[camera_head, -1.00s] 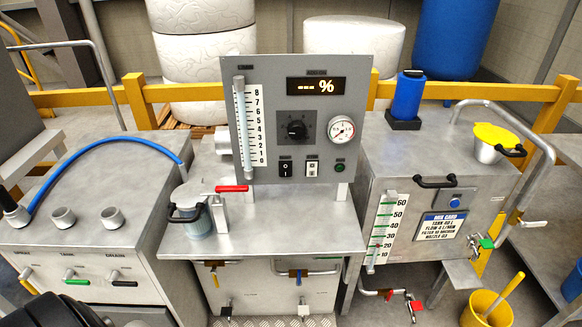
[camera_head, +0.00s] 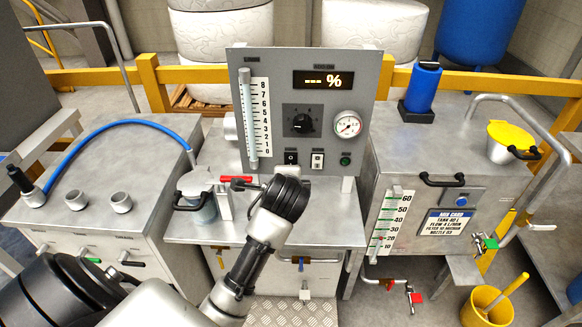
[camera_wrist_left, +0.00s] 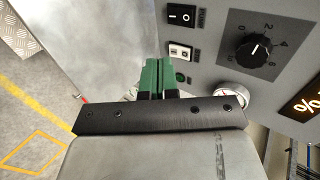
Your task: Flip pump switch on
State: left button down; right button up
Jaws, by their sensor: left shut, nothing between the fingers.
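The grey control panel (camera_head: 262,70) stands upright with a row of small controls along its lower edge. A black rocker switch (camera_head: 291,158) is at the left of that row and a white-plated switch (camera_head: 317,160) is beside it. In the left wrist view the black rocker (camera_wrist_left: 182,15) and the white-plated switch (camera_wrist_left: 181,52) show; their labels are too small to read. My left gripper (camera_wrist_left: 158,64) is shut and empty, its green fingertips just beside the white-plated switch in that picture; contact cannot be told. In the head view its fingers are hidden behind my wrist. My right gripper is out of view.
A round green button (camera_head: 345,160), a black dial (camera_head: 303,120) and a gauge (camera_head: 347,124) are close by on the panel. A red-handled valve (camera_head: 236,179) and a clear-sided canister (camera_head: 196,203) stand left of my wrist. The bench top right of my wrist is clear.

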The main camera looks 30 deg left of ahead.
pick_arm(q)
send_near(291, 161)
jog(key=s+f+x, duration=0.1)
jog(key=x, duration=0.7)
jog(key=shift+d+f+p, duration=0.2)
jog(key=shift+f+p, duration=0.05)
jog(key=shift+p, duration=0.2)
jog(key=shift+w, duration=0.1)
jog(key=shift+r, duration=0.1)
